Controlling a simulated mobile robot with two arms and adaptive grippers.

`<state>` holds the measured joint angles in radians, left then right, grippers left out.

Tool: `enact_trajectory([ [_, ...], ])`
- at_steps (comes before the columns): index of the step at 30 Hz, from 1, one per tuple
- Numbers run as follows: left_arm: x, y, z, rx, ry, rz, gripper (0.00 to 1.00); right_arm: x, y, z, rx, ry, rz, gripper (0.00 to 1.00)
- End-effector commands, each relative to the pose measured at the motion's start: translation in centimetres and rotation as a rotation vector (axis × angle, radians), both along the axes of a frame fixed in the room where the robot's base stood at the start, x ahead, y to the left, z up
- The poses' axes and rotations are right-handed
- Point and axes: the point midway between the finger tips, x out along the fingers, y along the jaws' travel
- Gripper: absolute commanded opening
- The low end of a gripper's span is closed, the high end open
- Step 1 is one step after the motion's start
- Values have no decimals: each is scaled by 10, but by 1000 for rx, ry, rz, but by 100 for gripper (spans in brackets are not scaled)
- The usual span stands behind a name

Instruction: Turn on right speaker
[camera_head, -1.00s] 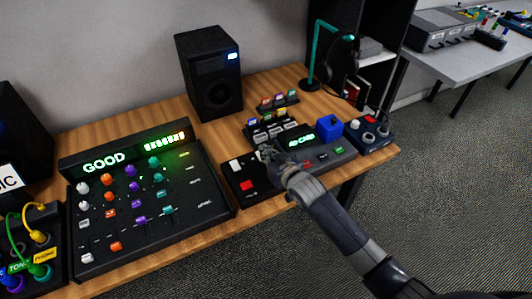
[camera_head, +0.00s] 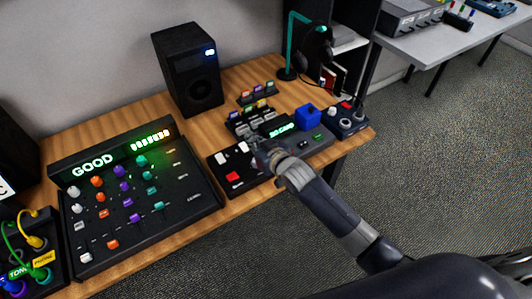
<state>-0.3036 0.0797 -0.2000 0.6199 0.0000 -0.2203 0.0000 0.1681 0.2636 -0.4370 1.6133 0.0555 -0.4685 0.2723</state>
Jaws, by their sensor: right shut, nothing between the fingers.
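The right speaker (camera_head: 190,88) is a black box standing at the back of the wooden desk against the wall. A small blue-white light (camera_head: 209,53) glows at its upper right front. My right gripper (camera_head: 255,147) is shut and empty. It is over the black control box with white and red buttons (camera_head: 233,177), in front of the speaker and to its right, clear of it. The gripper hides part of that box. My left gripper is not in view.
A mixer (camera_head: 140,205) with a lit "GOOD" display fills the desk's left. A card reader with a blue block (camera_head: 307,117) and a small knob box (camera_head: 340,119) stand at right. A teal headphone stand (camera_head: 287,50) is behind. Bare desk shows before the speaker.

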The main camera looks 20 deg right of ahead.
Motion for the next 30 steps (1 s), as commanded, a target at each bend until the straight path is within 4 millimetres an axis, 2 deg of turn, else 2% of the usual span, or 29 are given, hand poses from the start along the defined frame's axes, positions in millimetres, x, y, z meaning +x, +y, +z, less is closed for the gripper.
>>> enact_trajectory([
  [6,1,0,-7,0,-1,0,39,-39,-12,2,0,0,0,0],
  [12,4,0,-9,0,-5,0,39,-64,-21,6,0,0,0,0],
  [18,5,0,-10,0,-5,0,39,-74,-24,9,0,-1,0,0],
  [30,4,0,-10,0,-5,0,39,-74,-24,9,0,-1,0,0],
])
